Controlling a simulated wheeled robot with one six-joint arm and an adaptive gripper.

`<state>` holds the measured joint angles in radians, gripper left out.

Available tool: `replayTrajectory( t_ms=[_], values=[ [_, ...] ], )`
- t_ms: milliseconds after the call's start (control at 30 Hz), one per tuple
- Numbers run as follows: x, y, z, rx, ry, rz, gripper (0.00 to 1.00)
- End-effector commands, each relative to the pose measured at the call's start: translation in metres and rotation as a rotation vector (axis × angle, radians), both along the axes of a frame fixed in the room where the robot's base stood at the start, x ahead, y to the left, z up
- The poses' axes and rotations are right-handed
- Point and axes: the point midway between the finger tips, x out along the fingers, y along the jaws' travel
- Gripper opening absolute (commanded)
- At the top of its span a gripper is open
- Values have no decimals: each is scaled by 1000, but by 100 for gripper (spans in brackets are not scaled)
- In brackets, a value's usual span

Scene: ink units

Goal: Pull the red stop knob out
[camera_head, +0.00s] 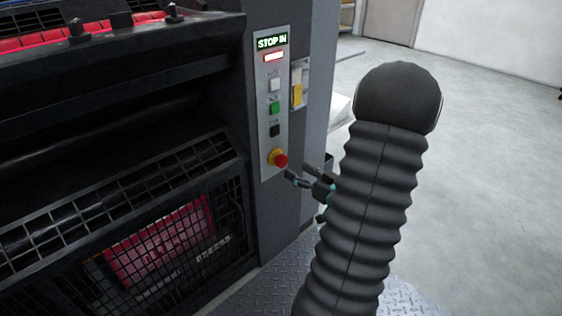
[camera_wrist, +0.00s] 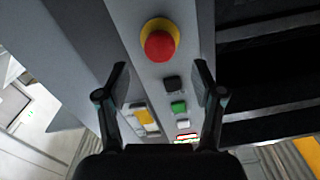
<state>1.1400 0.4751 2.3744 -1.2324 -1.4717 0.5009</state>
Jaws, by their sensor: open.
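The red stop knob (camera_head: 280,160) sits on a yellow collar near the bottom of the grey control panel (camera_head: 266,88). In the wrist view the red knob (camera_wrist: 159,45) is near the top middle, beyond the fingertips of my gripper (camera_wrist: 160,75). The fingers are spread open with nothing between them.
White, green and black buttons (camera_head: 275,107) are above the knob. A yellow-and-white box (camera_head: 297,92) is on the side face right of the panel. Dark machine guards with a mesh grille (camera_head: 170,240) are at left. Open grey floor (camera_head: 490,180) is at right.

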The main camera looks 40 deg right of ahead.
Motion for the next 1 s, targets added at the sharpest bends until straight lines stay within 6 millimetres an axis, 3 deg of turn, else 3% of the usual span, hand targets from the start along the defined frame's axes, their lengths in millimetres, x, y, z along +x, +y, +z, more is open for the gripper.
replayTrajectory(
  t_ms=[200,400,833,867,1000],
  values=[
    [40,4,0,-1,0,4,68],
    [65,6,0,-2,0,2,68],
    [74,6,0,-1,1,-1,68],
    [74,6,0,-1,1,-1,65],
    [74,6,0,-1,0,-1,30]
  ],
)
